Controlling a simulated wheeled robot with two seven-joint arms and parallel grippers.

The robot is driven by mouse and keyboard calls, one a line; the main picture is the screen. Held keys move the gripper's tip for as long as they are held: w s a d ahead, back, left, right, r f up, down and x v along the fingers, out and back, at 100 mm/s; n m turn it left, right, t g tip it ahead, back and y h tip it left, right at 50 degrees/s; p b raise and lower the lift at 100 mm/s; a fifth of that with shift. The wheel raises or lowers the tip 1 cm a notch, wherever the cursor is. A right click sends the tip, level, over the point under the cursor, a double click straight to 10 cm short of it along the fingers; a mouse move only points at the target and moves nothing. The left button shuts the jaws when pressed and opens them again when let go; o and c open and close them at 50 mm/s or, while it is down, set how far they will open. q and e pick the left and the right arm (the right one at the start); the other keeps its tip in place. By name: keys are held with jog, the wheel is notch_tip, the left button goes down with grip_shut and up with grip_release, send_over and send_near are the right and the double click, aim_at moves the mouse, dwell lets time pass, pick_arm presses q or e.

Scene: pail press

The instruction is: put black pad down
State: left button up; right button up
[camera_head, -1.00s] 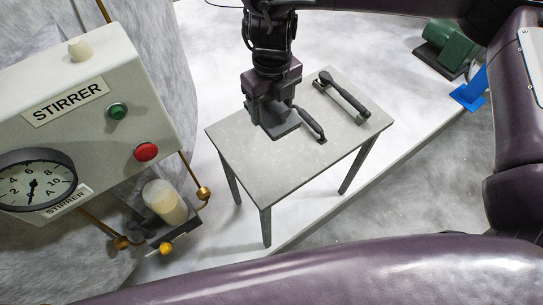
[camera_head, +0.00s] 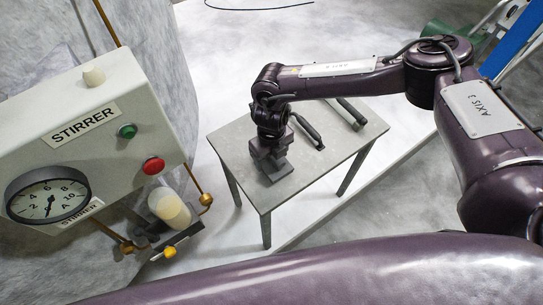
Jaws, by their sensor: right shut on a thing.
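A small dark pad (camera_head: 279,174) is in my right gripper (camera_head: 270,160), over the grey table (camera_head: 240,142) left of its middle. The gripper's jaws are shut on it and hide part of it. I cannot tell whether the pad touches the tabletop. My left gripper is not in view.
A black handle-like tool (camera_head: 308,132) lies on the table just right of the gripper, and another tool (camera_head: 350,112) lies further right. The stirrer box (camera_head: 95,135), with buttons and a gauge (camera_head: 47,196), stands at the left, with a pale jar (camera_head: 170,206) below. The table's front is clear.

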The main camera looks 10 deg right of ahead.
jog(key=shift+f, duration=0.8)
jog(key=o, duration=0.9)
jog(key=shift+c, duration=0.2)
jog(key=shift+f, duration=0.15)
notch_tip(320, 180, up, 7)
jog(key=b, duration=0.3)
jog(key=shift+s, duration=0.1)
jog(key=shift+r, duration=0.4)
